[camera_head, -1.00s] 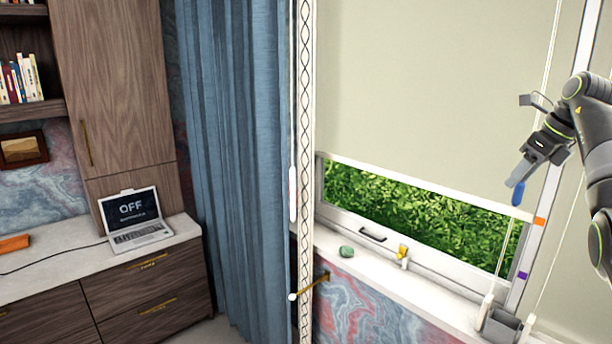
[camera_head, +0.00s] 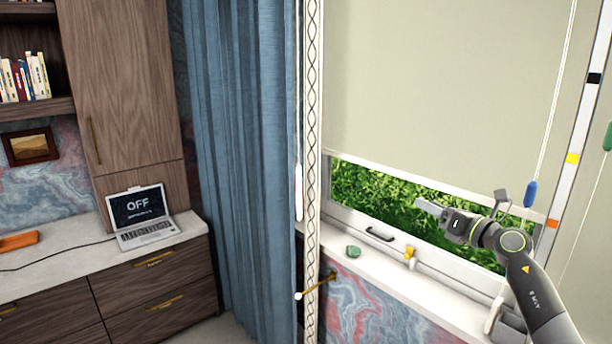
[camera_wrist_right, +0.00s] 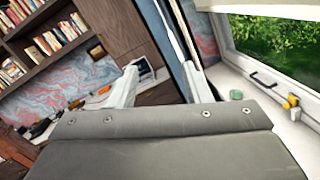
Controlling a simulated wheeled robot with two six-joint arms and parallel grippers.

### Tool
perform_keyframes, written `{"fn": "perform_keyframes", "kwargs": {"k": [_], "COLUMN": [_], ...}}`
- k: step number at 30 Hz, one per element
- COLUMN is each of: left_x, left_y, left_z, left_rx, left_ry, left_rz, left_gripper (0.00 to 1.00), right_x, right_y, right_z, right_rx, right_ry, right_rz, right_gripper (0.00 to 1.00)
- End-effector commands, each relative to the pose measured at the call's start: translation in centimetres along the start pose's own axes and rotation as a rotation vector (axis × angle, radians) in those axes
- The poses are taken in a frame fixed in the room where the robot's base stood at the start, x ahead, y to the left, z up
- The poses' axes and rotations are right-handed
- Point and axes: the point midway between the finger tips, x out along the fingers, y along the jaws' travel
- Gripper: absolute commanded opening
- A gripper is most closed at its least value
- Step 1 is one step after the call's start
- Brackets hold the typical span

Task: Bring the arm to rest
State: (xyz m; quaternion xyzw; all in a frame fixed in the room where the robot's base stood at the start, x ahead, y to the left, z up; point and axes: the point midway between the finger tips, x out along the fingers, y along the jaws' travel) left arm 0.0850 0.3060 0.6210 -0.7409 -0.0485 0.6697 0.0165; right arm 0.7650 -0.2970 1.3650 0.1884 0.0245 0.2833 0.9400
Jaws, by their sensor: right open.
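My right arm comes in from the lower right in the head view. Its gripper (camera_head: 428,207) points left, in front of the window opening below the blind (camera_head: 440,90). The gripper is empty; in the right wrist view its two pale fingers (camera_wrist_right: 160,88) stand wide apart with nothing between them. A blue cord pull (camera_head: 531,194) hangs on a white cord just right of the gripper, apart from the fingers. My left gripper is not in view.
The window sill (camera_head: 385,268) holds a green stone (camera_head: 353,251) and a yellow-topped latch (camera_head: 409,253). A blue curtain (camera_head: 240,150) and a patterned strip (camera_head: 313,150) stand left of the window. A laptop (camera_head: 140,215) reading OFF sits on the left cabinet. A green pull (camera_head: 608,137) hangs at the right edge.

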Motion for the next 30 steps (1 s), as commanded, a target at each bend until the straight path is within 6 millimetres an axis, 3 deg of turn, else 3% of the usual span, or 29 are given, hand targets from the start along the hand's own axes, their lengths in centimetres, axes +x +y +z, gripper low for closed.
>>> {"fn": "perform_keyframes", "kwargs": {"k": [1, 6, 11, 14, 18, 22, 27, 30], "left_x": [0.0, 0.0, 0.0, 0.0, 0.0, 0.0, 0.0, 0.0], "left_y": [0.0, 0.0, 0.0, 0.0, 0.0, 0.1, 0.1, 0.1], "left_z": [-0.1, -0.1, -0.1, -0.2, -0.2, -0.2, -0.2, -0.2], "left_rx": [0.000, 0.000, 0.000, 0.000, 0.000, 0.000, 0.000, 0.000], "left_ry": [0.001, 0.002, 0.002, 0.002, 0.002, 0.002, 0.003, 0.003], "left_rz": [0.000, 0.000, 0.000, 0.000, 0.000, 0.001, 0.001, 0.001], "left_gripper": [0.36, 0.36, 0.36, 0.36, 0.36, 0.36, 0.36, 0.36], "right_x": [-0.8, -4.9, -10.6, -14.7, -21.0, -27.0, -34.6, -38.0], "right_y": [0.5, 0.9, -0.3, -1.4, -2.5, -2.2, 0.9, 3.6], "right_z": [-1.2, -3.5, -6.6, -9.5, -14.7, -20.7, -28.7, -32.1], "right_rx": [0.089, 0.423, 0.774, 1.002, 1.320, 1.602, 1.925, 2.056], "right_ry": [-0.077, -0.352, -0.588, -0.724, -0.897, -1.037, -1.175, -1.219], "right_rz": [0.008, -0.010, -0.094, -0.182, -0.348, -0.553, -0.879, -1.053], "right_gripper": [0.44, 0.44, 0.44, 0.44, 0.44, 0.44, 0.44, 0.44]}}
